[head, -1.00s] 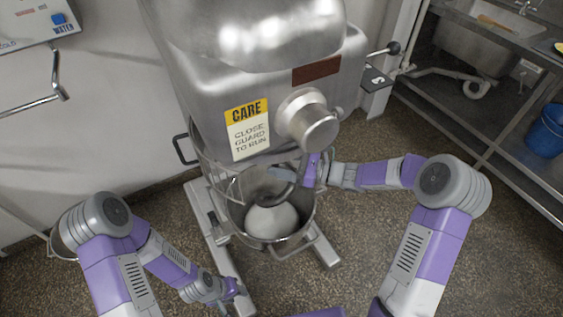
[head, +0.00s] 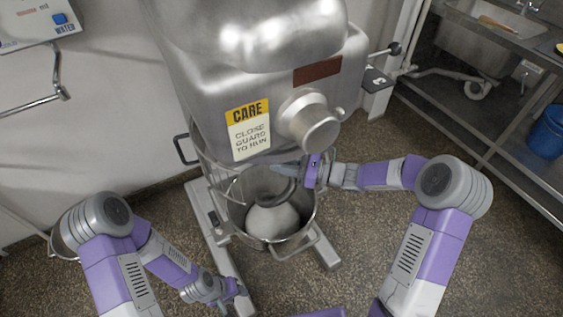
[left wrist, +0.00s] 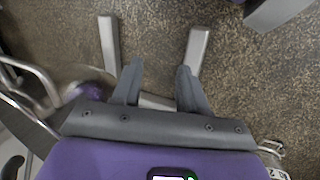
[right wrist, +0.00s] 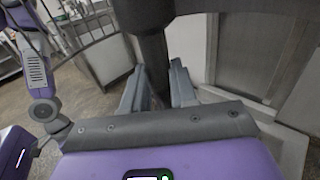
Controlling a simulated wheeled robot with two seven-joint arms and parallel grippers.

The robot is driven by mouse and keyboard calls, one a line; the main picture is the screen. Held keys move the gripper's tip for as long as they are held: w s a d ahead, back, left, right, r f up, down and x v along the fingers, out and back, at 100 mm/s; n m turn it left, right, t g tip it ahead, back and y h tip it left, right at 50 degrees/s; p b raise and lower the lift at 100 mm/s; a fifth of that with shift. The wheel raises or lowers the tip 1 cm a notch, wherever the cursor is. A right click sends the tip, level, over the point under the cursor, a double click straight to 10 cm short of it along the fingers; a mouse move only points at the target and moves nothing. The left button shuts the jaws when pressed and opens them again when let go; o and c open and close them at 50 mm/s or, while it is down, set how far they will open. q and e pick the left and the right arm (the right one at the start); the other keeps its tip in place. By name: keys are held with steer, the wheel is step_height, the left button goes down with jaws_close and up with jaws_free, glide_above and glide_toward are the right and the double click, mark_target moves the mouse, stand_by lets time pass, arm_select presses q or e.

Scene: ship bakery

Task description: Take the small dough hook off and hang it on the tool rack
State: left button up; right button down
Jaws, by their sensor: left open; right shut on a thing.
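The small dough hook (head: 288,188) is a dark grey curved piece under the mixer's head, inside the guard and above the bowl (head: 312,222). My right gripper (head: 285,168) reaches in from the right and is shut on its upper part. In the right wrist view, the dark upright shaft of the hook (right wrist: 155,62) stands between the fingers (right wrist: 157,72). The hook's top end is hidden, so I cannot tell whether it is seated in the mixer. My left gripper (head: 236,294) is open and empty, low over the floor; its parted fingers show in the left wrist view (left wrist: 158,75).
A pale dough ball (head: 272,220) lies in the bowl. The mixer (head: 240,85) stands against the wall, its feet (head: 325,252) spreading forward. A steel sink bench (head: 490,45) and blue bucket (head: 547,132) are right.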

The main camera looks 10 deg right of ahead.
steer(key=shift+a+r+p, duration=0.1)
steer(key=shift+r+p, duration=0.3)
steer(key=shift+r, duration=0.25)
stand_by(0.5)
steer(key=shift+f, duration=0.1)
steer(key=shift+d+f+b, duration=0.2)
steer(key=shift+f+b, duration=1.65)
steer(key=shift+f, duration=1.2)
steer(key=shift+d, duration=0.1)
steer(key=shift+p+v, duration=0.8)
steer(key=shift+v, duration=1.95)
steer(key=shift+f, duration=0.1)
